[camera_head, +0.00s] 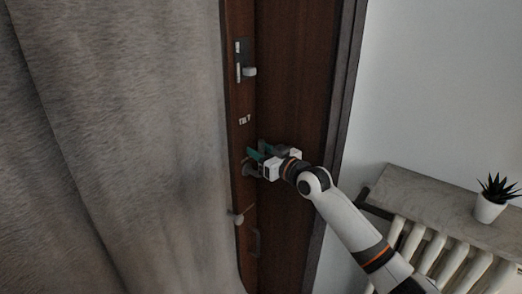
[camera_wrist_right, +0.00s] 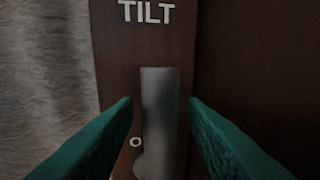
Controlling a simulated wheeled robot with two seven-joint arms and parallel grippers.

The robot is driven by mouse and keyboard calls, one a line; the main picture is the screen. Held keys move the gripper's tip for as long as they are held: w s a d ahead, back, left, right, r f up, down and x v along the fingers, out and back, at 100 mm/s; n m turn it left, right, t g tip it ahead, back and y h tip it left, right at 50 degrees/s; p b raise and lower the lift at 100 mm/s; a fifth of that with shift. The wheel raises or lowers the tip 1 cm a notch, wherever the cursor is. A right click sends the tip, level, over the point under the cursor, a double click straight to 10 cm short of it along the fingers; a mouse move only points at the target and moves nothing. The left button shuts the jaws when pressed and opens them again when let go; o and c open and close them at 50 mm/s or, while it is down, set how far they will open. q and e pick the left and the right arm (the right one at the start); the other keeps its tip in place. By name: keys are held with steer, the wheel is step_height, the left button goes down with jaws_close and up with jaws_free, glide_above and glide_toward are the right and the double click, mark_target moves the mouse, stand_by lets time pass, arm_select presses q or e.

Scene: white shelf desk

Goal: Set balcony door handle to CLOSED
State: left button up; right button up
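The balcony door (camera_head: 290,100) is dark brown wood. In the right wrist view its grey handle (camera_wrist_right: 158,110) stands upright, its free end up under the white TILT label (camera_wrist_right: 146,11) and its rounded base at the bottom. The label also shows in the head view (camera_head: 244,120). My right gripper (camera_head: 254,160) is at the handle, which it mostly hides in the head view. In the wrist view its teal fingers (camera_wrist_right: 160,115) are open, one on each side of the handle, with gaps visible. My left gripper is not in view.
A grey curtain (camera_head: 120,130) hangs left of the handle strip. A small grey fitting (camera_head: 248,71) sits above, and a light knob (camera_head: 237,217) below. At right are a white radiator (camera_head: 450,262), a stone-like shelf (camera_head: 420,195) and a potted plant (camera_head: 489,208).

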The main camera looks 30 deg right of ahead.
jaws_close()
steer(key=shift+s+a+f+n+t+b, duration=0.15)
steer(key=shift+a+n+b, duration=0.2)
steer(key=shift+n, duration=0.3)
steer(key=shift+s+a+f+n+t+b, duration=0.1)
steer(key=shift+s+a+n+b, duration=0.15)
steer(key=shift+a+n, duration=0.3)
steer(key=shift+s+a+f+n+t+b, duration=0.1)
steer(key=shift+a+n+b, duration=0.25)
steer(key=shift+n, duration=0.35)
steer(key=shift+s+a+f+n+t+y+b, duration=0.15)
steer(key=shift+a+n+b, duration=0.15)
steer(key=shift+n, duration=0.3)
steer(key=shift+s+a+f+n+y+b, duration=0.2)
steer(key=shift+a+n, duration=0.2)
steer(key=shift+n, duration=0.2)
steer(key=shift+s+a+f+n+t+y+b, duration=0.1)
steer(key=shift+a+f+n+y+b, duration=0.1)
steer(key=shift+a+n, duration=0.3)
steer(key=shift+d, duration=0.15)
jaws_free()
